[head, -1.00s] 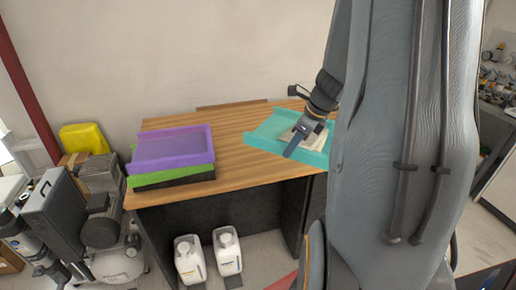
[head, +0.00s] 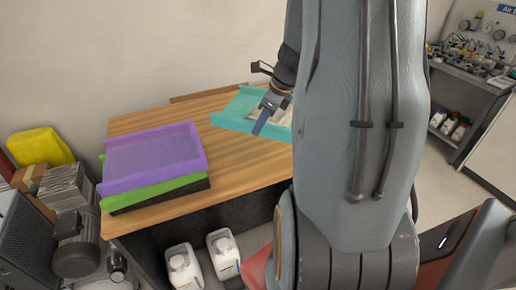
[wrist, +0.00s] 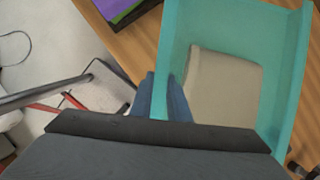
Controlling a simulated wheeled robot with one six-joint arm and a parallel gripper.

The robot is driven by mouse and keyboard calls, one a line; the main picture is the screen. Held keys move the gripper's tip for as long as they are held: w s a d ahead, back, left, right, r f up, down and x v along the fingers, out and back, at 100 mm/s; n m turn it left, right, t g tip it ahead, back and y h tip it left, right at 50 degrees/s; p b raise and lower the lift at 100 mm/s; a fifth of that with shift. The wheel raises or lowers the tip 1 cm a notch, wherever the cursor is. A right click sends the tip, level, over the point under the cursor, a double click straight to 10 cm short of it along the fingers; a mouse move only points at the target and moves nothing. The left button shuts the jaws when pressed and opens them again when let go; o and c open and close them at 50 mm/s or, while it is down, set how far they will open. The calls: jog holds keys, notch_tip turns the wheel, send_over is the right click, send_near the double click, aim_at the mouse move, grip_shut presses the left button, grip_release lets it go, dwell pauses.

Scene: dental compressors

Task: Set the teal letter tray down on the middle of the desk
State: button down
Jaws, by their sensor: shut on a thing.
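The teal letter tray (head: 234,108) is over the right part of the wooden desk (head: 236,165) in the head view, partly hidden by my arm. My gripper (head: 264,122) is shut on a side wall of the tray. In the wrist view, my gripper's bluish fingers (wrist: 160,97) clasp that wall, and the tray (wrist: 183,30) extends up and right from them. A beige stack (wrist: 222,85) lies inside the tray. I cannot tell whether the tray touches the desk top or hangs just above it.
A purple tray (head: 152,158) sits on a green tray (head: 150,192) and a black one at the desk's left. The desk's middle front is clear. White jugs (head: 183,268) stand on the floor below. A shelf unit (head: 470,85) stands at the right.

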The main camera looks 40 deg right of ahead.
jog(key=shift+w+f+b, duration=0.45)
jog(key=shift+f+b, duration=0.6)
jog(key=shift+f, duration=1.7)
jog(key=shift+w+f+b, duration=0.5)
jog(key=shift+f+b, duration=0.55)
jog(key=shift+f, duration=1.75)
jog(key=shift+w+f+b, duration=0.45)
jog(key=shift+f+b, duration=0.6)
jog(key=shift+f, duration=1.7)
jog(key=shift+f, duration=0.15)
jog(key=c, duration=1.7)
grip_release()
